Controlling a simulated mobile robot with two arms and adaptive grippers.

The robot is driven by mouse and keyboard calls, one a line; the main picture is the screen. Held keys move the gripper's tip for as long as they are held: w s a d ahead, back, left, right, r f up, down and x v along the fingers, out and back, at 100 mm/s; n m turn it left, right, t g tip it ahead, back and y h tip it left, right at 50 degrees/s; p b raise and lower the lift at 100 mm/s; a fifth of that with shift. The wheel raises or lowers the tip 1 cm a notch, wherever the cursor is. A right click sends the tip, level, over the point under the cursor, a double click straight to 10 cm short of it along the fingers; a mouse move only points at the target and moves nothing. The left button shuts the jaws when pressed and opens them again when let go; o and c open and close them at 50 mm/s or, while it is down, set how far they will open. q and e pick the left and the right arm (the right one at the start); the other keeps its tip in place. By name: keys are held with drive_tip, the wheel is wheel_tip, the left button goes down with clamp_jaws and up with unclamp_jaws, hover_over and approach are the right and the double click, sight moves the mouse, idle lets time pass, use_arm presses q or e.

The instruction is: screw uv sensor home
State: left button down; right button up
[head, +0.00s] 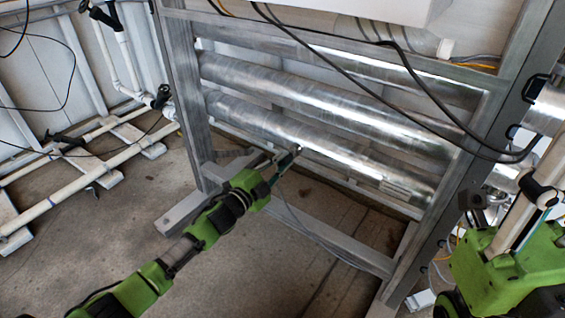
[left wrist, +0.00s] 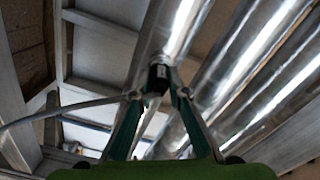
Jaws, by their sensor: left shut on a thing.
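The UV sensor (left wrist: 158,77) shows as a small dark cylinder at the lowest metal tube (left wrist: 178,28) in the left wrist view. In the head view, that tube (head: 250,117) runs across the frame, and the sensor is too small to make out clearly. My left gripper (left wrist: 156,95) is shut on the sensor, one finger on each side, and it also reaches the tube's underside in the head view (head: 292,157). Whether the sensor is seated in its port cannot be told.
A grey metal frame (head: 180,95) surrounds several shiny tubes. A thin grey cable (left wrist: 60,108) runs left from the sensor area. Black cables (head: 420,85) hang across the frame's upper right. White pipes (head: 75,185) lie at the left, with bare floor (head: 125,240) in front.

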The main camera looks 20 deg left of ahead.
use_arm(q)
drive_tip(key=shift+a+f, duration=0.15)
drive_tip(key=shift+f, duration=0.05)
drive_tip(key=shift+m, duration=0.5)
drive_tip(key=c, duration=2.1)
unclamp_jaws()
drive_tip(key=shift+o, duration=1.1)
drive_tip(key=shift+s+a, duration=0.1)
drive_tip(key=shift+r, duration=0.15)
drive_tip(key=shift+s, duration=0.1)
